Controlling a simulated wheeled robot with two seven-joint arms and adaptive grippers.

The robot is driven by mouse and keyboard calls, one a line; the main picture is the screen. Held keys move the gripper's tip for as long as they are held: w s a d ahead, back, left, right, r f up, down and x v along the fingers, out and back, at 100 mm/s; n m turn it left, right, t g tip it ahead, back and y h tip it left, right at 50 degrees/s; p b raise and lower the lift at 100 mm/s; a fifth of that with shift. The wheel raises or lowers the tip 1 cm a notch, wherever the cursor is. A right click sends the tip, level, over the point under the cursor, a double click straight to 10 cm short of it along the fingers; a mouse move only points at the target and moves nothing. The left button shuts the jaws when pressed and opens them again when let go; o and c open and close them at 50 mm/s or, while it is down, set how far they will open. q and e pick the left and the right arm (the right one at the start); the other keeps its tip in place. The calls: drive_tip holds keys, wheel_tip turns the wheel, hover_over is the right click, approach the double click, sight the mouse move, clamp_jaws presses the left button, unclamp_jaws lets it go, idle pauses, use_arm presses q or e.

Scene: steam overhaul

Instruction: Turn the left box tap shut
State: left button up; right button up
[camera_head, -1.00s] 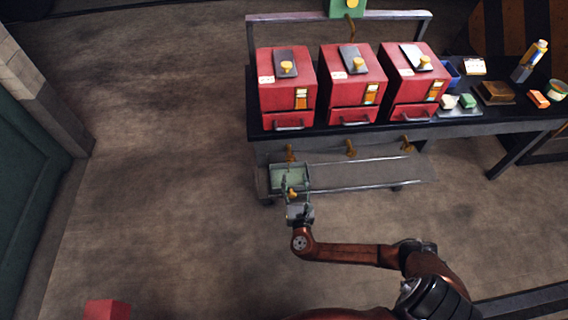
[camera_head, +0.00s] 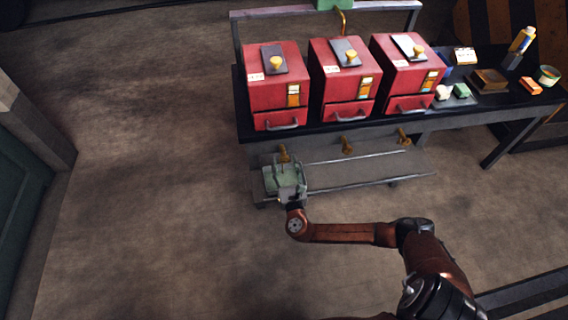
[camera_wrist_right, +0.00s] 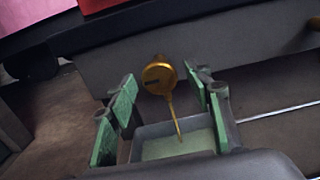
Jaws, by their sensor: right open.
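The left red box (camera_head: 274,88) stands at the left end of the bench. Its brass tap (camera_head: 284,155) sticks out of the bench front below it. In the right wrist view the tap (camera_wrist_right: 158,78) shows a round knob end, with a thin yellow strip hanging down from it; I cannot tell whether this is a lever or a stream. My right gripper (camera_head: 289,177) is open just in front of the tap. In the wrist view its green-padded fingers (camera_wrist_right: 164,98) stand on either side of the tap, apart from it. My left gripper is out of view.
A shallow green tray (camera_head: 270,187) sits below the tap on the low grey shelf (camera_head: 360,172). The middle tap (camera_head: 346,145) and right tap (camera_head: 403,136) lie to the right along the bench front. The floor (camera_head: 150,200) at left is clear.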

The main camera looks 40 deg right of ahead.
drive_tip(key=c, duration=1.2)
drive_tip(key=shift+o, duration=0.2)
